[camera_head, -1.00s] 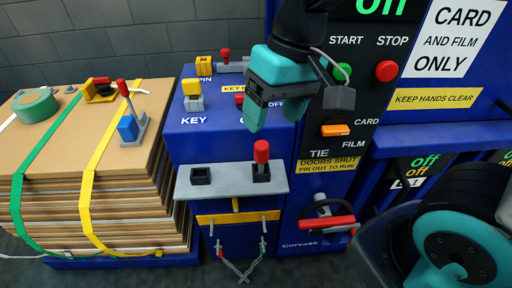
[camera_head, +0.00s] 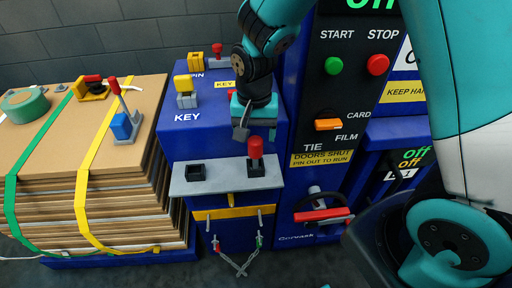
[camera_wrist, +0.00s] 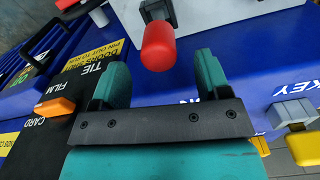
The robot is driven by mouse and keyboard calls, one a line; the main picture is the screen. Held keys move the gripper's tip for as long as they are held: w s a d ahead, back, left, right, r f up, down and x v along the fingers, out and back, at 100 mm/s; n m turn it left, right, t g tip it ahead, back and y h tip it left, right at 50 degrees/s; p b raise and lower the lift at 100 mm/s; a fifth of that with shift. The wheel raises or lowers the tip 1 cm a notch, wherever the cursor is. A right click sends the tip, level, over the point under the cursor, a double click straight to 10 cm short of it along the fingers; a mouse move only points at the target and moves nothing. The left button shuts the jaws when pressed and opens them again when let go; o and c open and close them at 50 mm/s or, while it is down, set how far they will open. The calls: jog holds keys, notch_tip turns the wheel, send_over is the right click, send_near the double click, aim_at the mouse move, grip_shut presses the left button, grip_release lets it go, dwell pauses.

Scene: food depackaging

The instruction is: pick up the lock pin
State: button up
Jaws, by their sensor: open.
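A pin with a red rounded head (camera_head: 255,148) stands upright in a black socket on the grey shelf at the front of the blue machine. I take it for the lock pin, though no label on it shows. In the wrist view the red head (camera_wrist: 158,46) lies just beyond my open fingertips, roughly centred between them. My gripper (camera_wrist: 160,72) is open and empty. In the head view my gripper (camera_head: 245,125) is just above and behind the red head, partly hidden by my wrist.
An empty black socket (camera_head: 195,172) is left on the grey shelf (camera_head: 222,180). A yellow-topped key (camera_head: 186,88) and a yellow block with a red-handled piece (camera_head: 217,52) sit on the machine top. The control panel with buttons (camera_head: 333,66) stands close right.

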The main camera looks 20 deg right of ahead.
aim_at(255, 157)
jog(key=shift+s+f+p, duration=0.1)
jog(key=shift+f+p, duration=0.75)
jog(key=shift+f, duration=1.85)
jog(key=c, duration=1.1)
